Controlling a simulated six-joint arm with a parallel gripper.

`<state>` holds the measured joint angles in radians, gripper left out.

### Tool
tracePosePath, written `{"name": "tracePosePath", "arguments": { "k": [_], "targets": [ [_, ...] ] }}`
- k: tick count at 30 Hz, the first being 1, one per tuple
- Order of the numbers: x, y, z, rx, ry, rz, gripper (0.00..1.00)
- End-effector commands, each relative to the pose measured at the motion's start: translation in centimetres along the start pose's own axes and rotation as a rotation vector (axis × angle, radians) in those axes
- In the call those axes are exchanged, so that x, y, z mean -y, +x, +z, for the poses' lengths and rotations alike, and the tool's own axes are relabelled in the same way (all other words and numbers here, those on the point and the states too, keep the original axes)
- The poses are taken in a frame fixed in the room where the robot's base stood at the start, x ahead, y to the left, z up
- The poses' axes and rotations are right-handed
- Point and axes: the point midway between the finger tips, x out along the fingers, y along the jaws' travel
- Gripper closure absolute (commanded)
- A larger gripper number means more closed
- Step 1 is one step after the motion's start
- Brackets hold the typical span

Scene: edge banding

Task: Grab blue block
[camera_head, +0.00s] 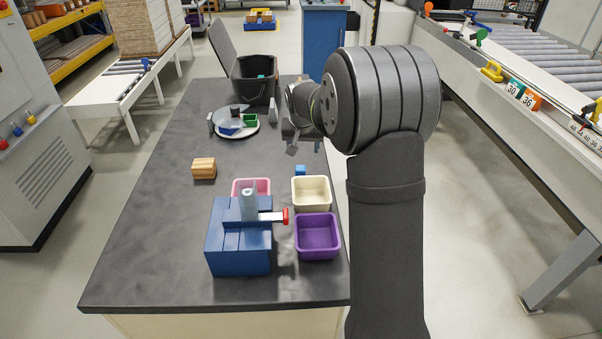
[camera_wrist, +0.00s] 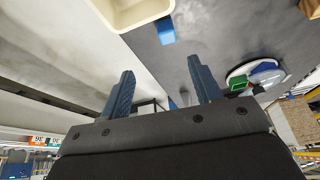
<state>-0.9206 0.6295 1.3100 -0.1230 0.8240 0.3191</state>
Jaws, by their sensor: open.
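A small blue block (camera_head: 300,170) lies on the dark table just behind the cream bin (camera_head: 311,192). In the wrist view the blue block (camera_wrist: 166,31) lies beside the cream bin (camera_wrist: 128,12), ahead of my fingertips and apart from them. My gripper (camera_head: 300,140) is above the table, farther back than the block. In the wrist view my gripper (camera_wrist: 162,82) shows two blue fingers spread wide with nothing between them. In the head view the block's lower part is hidden by the bin.
A purple bin (camera_head: 318,236), a pink bin (camera_head: 251,185) and a blue vise (camera_head: 238,249) stand at the front. A wooden block (camera_head: 204,168) lies to the left. A round plate (camera_head: 252,130) with coloured pieces and a dark open bin (camera_head: 255,82) stand behind.

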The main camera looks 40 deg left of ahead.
Motion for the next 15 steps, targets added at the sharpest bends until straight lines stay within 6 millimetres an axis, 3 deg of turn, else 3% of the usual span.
{"name": "tracePosePath", "arguments": {
  "k": [1, 5, 15],
  "targets": [
    [1.0, 0.1, 0.1, 0.000, -0.017, -0.003, 0.42],
    [1.8, 0.9, 0.1, 0.000, -0.032, -0.006, 0.42],
    [1.7, 7.5, 0.2, 0.003, -0.029, -0.005, 0.42]
  ]
}}
